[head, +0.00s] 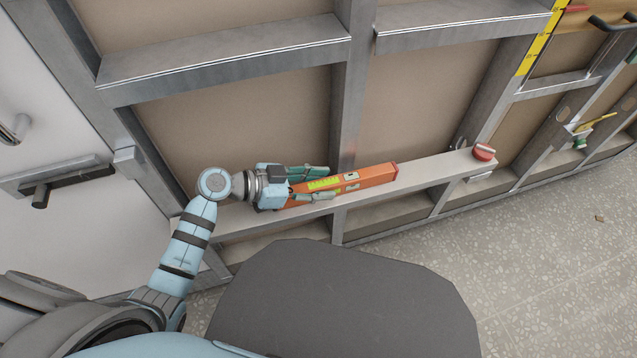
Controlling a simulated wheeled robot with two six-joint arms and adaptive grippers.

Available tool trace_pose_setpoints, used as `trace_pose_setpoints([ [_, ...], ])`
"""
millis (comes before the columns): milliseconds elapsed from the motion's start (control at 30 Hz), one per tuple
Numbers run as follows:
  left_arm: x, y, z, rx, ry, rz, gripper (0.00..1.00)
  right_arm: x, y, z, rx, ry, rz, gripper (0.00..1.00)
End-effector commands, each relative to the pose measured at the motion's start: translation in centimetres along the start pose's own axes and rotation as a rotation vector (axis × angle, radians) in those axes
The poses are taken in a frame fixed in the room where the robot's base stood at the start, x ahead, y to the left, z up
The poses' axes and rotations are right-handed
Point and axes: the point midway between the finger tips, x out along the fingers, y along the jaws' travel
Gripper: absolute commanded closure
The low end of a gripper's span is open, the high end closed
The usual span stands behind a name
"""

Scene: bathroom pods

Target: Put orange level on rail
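The orange level (378,175), with yellow-green vials and a red end cap, lies along the low grey metal rail (430,176) in the head view. I cannot tell whether its whole length rests on the rail. My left gripper (325,183) is at the level's left part, with its fingers apart: one at the upper edge, the other over the lower edge. Whether the fingers press on the level is not clear. The gripper body hides the level's left end. My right gripper is not in view.
A red-topped round object (484,152) sits on the rail to the right of the level. Higher shelves (225,68) and upright posts stand above and behind. A yellow level (536,48) and tools are at the upper right. Speckled floor (540,260) is open in front.

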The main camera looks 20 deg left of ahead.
Motion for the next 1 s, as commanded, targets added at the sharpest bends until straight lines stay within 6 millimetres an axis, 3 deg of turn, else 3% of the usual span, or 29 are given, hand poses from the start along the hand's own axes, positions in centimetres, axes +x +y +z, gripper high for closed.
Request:
trace_pose_setpoints([
  [400, -0.2, 0.0, -0.5, 0.000, 0.000, 0.000, 0.55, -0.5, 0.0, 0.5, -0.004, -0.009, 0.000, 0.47],
  [533, -0.8, 0.0, -1.6, 0.000, -0.001, 0.000, 0.55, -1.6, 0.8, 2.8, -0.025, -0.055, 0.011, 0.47],
  [800, -8.8, 0.0, 1.9, 0.000, -0.008, 0.000, 0.55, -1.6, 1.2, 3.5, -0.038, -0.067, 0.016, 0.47],
  [1000, -11.9, 0.0, 3.2, -0.001, -0.004, 0.001, 0.55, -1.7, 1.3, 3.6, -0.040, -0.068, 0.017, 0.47],
])
